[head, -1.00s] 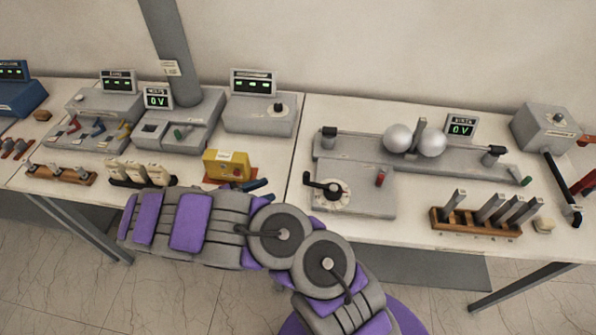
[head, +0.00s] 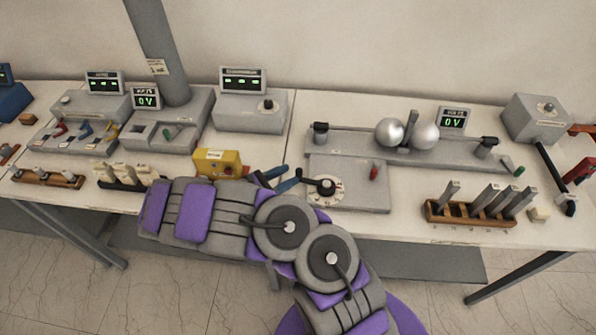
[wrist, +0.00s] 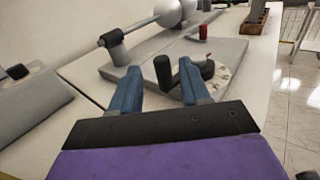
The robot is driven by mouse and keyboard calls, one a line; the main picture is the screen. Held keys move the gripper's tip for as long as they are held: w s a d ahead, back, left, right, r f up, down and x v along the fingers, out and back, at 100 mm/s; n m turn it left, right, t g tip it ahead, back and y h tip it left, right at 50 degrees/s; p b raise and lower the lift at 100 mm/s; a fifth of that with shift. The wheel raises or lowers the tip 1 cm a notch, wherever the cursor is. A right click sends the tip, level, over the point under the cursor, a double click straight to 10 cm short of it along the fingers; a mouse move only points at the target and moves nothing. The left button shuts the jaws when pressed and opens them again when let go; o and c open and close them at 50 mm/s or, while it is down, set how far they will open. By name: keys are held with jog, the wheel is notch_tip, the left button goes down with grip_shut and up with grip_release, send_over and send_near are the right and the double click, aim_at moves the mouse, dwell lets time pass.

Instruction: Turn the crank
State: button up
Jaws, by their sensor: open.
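The crank has a black arm and knob (head: 326,186) over a round white dial (head: 327,198). It sits on the front left of the flat grey box (head: 362,190) on the right table. In the wrist view the crank's black upright handle (wrist: 163,73) appears between my two blue fingertips. My gripper (head: 292,176) is open and empty, just left of the crank in the head view. The wrist view also shows my gripper (wrist: 160,68) spread around the handle's line of sight. I cannot tell whether the handle is inside the jaws or just beyond them.
A red lever (head: 374,173) stands on the same grey box. Behind it are two metal spheres (head: 390,132) on a rail and a display reading 0 V (head: 453,121). A yellow box (head: 216,162) sits left of my fingers. A wooden rack (head: 470,214) stands right.

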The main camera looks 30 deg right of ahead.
aim_at(298, 169)
jog(key=d, duration=0.4)
jog(key=shift+w+d+b, duration=0.15)
jog(key=shift+d+b, duration=0.15)
jog(key=shift+d, duration=0.1)
grip_shut()
